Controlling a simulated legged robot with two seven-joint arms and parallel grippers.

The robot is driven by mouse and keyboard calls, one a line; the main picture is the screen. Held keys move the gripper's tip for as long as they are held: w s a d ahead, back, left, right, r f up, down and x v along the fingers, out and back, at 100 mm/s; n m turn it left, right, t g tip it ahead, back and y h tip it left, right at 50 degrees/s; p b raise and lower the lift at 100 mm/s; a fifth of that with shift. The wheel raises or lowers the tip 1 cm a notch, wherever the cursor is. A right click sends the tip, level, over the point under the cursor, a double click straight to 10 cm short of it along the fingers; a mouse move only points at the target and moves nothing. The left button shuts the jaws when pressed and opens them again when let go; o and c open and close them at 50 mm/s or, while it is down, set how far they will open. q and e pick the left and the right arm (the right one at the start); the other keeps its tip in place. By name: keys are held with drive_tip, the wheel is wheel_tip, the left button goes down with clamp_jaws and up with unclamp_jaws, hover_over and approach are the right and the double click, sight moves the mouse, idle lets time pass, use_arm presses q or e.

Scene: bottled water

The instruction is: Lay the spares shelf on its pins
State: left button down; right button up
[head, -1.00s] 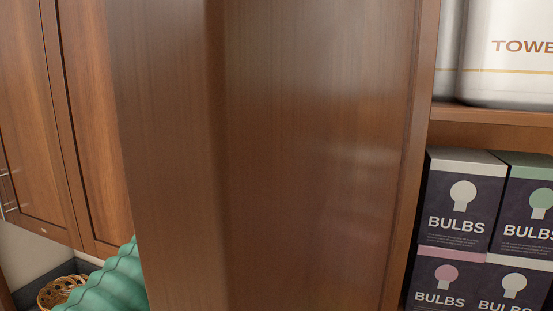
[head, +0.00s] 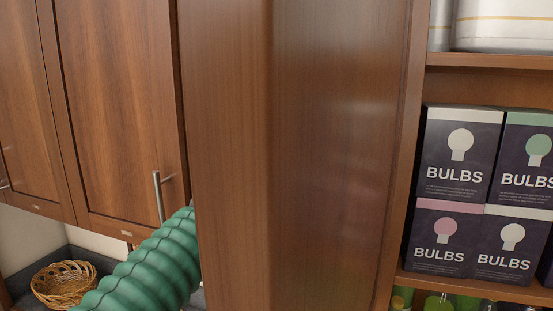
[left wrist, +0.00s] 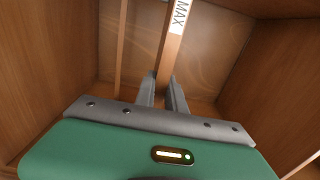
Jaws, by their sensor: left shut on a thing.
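In the left wrist view my left gripper (left wrist: 163,92) is inside a wooden cabinet, with its grey fingers closed on the near end of a narrow wooden board. The board looks like the shelf (left wrist: 170,50), seen nearly edge-on, with a white "MAX" label (left wrist: 179,16) on its edge. It runs away from me and upward in the picture. The pins cannot be made out. In the head view my left arm's green sleeve goes behind a tall brown wood panel (head: 320,150), which hides the gripper and the shelf. My right gripper is not in view.
Boxes of bulbs (head: 460,155) are stacked in the bay right of the panel, below a fixed board (head: 490,61) bearing white containers. Green-topped items stand below them. At left are closed cupboard doors (head: 110,110) with a handle (head: 158,195), and a wicker basket (head: 64,284).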

use_arm(q)
drive_tip(key=shift+s+r, duration=0.15)
drive_tip(key=shift+s, duration=0.1)
drive_tip(key=shift+s+a+r, duration=0.1)
drive_tip(key=shift+s+a, duration=0.1)
drive_tip(key=shift+a, duration=0.05)
drive_tip(key=c, duration=1.6)
unclamp_jaws()
drive_tip(key=shift+w+a, duration=0.1)
drive_tip(key=shift+o, duration=1.4)
drive_tip(key=shift+d, duration=0.2)
